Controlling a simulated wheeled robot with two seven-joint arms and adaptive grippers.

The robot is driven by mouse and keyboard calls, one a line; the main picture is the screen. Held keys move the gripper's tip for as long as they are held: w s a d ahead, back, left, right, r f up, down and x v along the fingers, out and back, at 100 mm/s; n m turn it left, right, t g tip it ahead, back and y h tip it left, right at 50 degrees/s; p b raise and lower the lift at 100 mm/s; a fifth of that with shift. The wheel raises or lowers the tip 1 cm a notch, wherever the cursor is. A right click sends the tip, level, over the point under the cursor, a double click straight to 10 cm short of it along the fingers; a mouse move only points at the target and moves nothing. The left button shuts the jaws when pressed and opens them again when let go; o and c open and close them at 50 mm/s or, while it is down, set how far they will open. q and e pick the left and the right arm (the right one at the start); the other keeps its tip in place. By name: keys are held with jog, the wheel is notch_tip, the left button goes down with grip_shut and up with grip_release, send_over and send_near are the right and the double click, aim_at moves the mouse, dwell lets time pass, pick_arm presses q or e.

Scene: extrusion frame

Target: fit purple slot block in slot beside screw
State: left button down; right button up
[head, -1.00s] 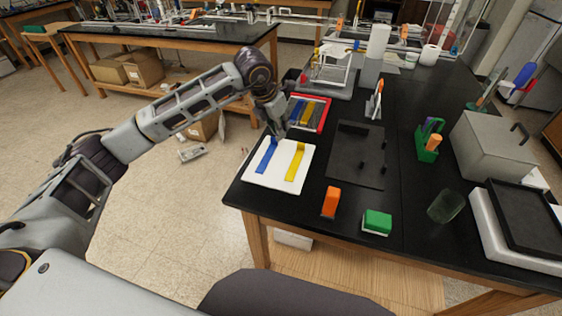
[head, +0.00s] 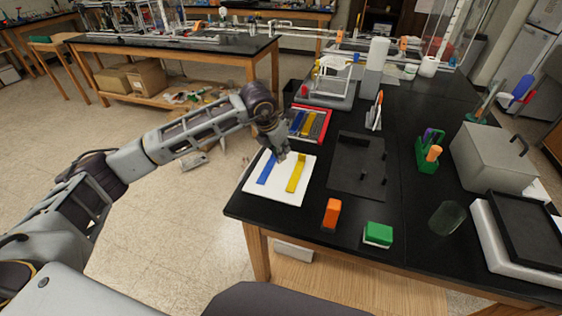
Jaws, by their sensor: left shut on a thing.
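My left gripper (head: 281,156) is over the far part of a white board (head: 258,190), between a blue strip (head: 267,169) and a yellow strip (head: 297,173). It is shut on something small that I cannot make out. I cannot pick out a purple slot block, a slot or a screw at this size. A black plate (head: 350,181) with small upright black pieces (head: 361,178) lies right of the white board. My right gripper is not in view.
A red-rimmed tray (head: 325,127) lies behind the white board. An orange block (head: 332,212) and a green-and-white block (head: 378,234) stand near the front edge. A green holder (head: 424,160), a dark glass (head: 446,217) and a grey box (head: 492,163) stand to the right.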

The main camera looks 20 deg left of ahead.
aim_at(281, 162)
pick_arm(q)
jog(key=shift+f, duration=1.2)
notch_tip(281, 162, down, 2)
jog(key=shift+f, duration=0.5)
jog(key=c, duration=1.5)
grip_release()
jog(key=shift+c, duration=0.2)
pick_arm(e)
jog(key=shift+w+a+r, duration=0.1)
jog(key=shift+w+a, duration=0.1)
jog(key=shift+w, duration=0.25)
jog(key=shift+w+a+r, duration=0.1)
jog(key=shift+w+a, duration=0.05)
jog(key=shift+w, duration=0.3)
